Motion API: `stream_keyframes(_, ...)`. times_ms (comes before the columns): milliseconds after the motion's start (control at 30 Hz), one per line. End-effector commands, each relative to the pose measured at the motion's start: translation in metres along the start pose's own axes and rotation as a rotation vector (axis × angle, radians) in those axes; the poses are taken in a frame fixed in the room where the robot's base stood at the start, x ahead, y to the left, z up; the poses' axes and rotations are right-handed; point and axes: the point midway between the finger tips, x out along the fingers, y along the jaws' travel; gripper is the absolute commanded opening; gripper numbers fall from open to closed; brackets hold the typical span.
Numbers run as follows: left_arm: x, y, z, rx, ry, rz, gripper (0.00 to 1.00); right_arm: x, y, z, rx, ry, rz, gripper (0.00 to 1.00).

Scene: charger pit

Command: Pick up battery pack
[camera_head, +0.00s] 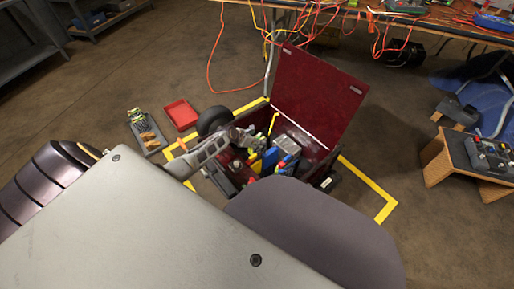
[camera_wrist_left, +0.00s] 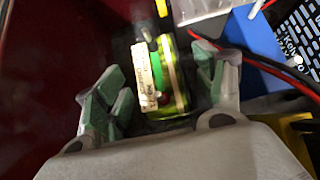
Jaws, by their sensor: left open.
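A green pack with a white label (camera_wrist_left: 170,80), probably the battery pack, stands between the fingers of my left gripper (camera_wrist_left: 165,72) in the left wrist view. The open fingers have green pads, one on each side of the pack. I cannot tell whether they touch it. In the head view, the dark red box (camera_head: 318,172) is full of mixed items and its red lid (camera_head: 318,90) stands open. I cannot pick out the pack there. My own arm covers much of the lower picture. My right gripper is not in view.
Red and black wires (camera_wrist_left: 255,68) and a blue item (camera_wrist_left: 262,35) lie right of the pack. A red tray (camera_head: 180,114) and a grey tray (camera_head: 146,132) lie left of the box. A wooden stand (camera_head: 437,160) is at right. Cables hang from the table behind.

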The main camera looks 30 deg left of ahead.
Motion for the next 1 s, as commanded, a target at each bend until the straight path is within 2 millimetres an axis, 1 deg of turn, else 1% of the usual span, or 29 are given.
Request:
stream_keyframes(100,0.008,0.000,0.000,0.001,-0.001,0.000,0.70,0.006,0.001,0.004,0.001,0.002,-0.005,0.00)
stream_keyframes(333,0.017,0.000,0.000,0.000,-0.001,0.001,0.70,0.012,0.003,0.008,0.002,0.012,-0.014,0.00)
stream_keyframes(933,0.018,0.000,0.001,0.000,-0.001,0.000,0.70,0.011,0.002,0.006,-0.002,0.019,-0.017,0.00)
stream_keyframes(1000,0.018,0.000,0.001,0.000,-0.001,0.000,0.61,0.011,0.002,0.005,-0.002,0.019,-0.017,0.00)
